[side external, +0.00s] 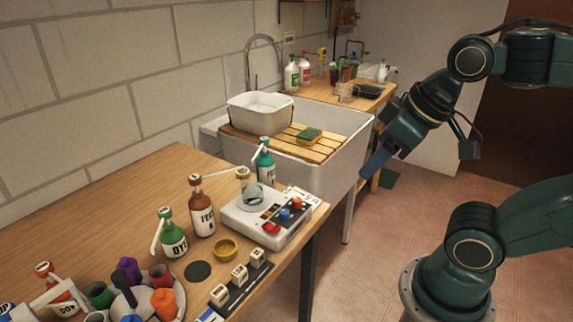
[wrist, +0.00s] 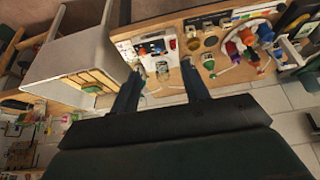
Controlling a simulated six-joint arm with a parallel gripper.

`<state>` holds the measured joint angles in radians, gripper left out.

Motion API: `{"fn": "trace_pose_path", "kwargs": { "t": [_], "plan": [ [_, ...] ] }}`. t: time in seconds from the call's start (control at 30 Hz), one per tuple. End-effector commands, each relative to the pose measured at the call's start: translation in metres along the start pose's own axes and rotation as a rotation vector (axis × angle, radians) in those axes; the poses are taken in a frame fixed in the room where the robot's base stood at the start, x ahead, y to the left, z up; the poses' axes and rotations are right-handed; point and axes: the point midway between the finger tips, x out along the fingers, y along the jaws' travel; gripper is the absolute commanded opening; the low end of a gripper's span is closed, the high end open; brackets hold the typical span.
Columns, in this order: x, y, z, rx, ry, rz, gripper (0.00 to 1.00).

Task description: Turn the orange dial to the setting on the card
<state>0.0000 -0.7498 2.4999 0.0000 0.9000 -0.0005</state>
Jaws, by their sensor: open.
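The orange dial (side external: 297,202) sits on the sloped front panel of a white device (side external: 243,222) on the wooden table, beside a blue knob (side external: 284,214) and a red part (side external: 271,228). In the wrist view the device (wrist: 148,38) shows small ahead of the fingers, and its dial markings are too small to read. A pale strip (side external: 300,192), possibly the card, lies at the device's far edge; its setting is unreadable. My gripper (side external: 371,166) is open and empty, in the air right of the device and apart from it. Both fingers show in the wrist view (wrist: 161,69).
Green and brown pump bottles (side external: 202,208) stand close behind and left of the device. A white sink (side external: 345,128) with a wooden rack stands beyond the table. Open air lies between my gripper and the device.

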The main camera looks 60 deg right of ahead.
Motion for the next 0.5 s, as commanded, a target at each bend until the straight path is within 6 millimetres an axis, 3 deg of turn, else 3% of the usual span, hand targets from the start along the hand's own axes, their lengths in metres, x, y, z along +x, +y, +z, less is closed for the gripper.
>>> {"fn": "trace_pose_path", "kwargs": {
  "t": [0.27, 0.5],
  "plan": [
    [0.003, 0.002, -0.012, -0.045, -0.031, 0.005, 0.45],
    [0.016, 0.010, -0.041, -0.162, -0.109, 0.008, 0.45]
  ]
}}
